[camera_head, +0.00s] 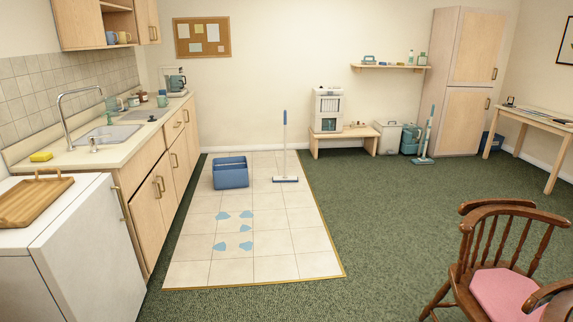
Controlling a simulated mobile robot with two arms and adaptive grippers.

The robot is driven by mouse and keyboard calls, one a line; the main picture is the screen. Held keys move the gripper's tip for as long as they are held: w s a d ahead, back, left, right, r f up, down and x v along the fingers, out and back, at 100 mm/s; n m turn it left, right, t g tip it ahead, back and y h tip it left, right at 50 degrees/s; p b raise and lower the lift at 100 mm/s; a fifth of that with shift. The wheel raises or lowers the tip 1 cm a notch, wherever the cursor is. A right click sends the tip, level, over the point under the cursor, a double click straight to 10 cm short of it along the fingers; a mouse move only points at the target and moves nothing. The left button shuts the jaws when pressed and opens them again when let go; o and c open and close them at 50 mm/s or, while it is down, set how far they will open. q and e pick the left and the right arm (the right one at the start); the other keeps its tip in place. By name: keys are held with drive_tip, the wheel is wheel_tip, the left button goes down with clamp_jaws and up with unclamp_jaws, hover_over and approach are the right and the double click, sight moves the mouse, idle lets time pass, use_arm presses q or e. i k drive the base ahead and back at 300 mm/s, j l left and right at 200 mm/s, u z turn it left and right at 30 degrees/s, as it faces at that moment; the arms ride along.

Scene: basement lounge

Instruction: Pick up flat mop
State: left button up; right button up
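A flat mop (285,150) stands upright on the far part of the tiled floor patch, to the right of a blue bin. It has a blue grip at the top, a pale pole and a flat, wide head resting on the tiles. A second upright cleaning tool (427,135) with a teal handle and flat head stands near the tall cabinet. Neither of my grippers shows in the head view, and nothing is seen touching the mop.
The blue bin (231,173) and several blue puddle-like patches (246,246) are on the tiles (290,266). Counters (140,205) line the left. A wooden chair (485,240) stands at front right. The green carpet (390,205) between is clear.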

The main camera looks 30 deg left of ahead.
sight(285, 178)
drive_tip(key=i+j+u, duration=0.35)
drive_tip(key=i, duration=0.2)
drive_tip(key=i+j+u, duration=0.3)
drive_tip(key=i, duration=0.25)
drive_tip(key=i+u, duration=0.35)
drive_tip(key=i, duration=5.05)
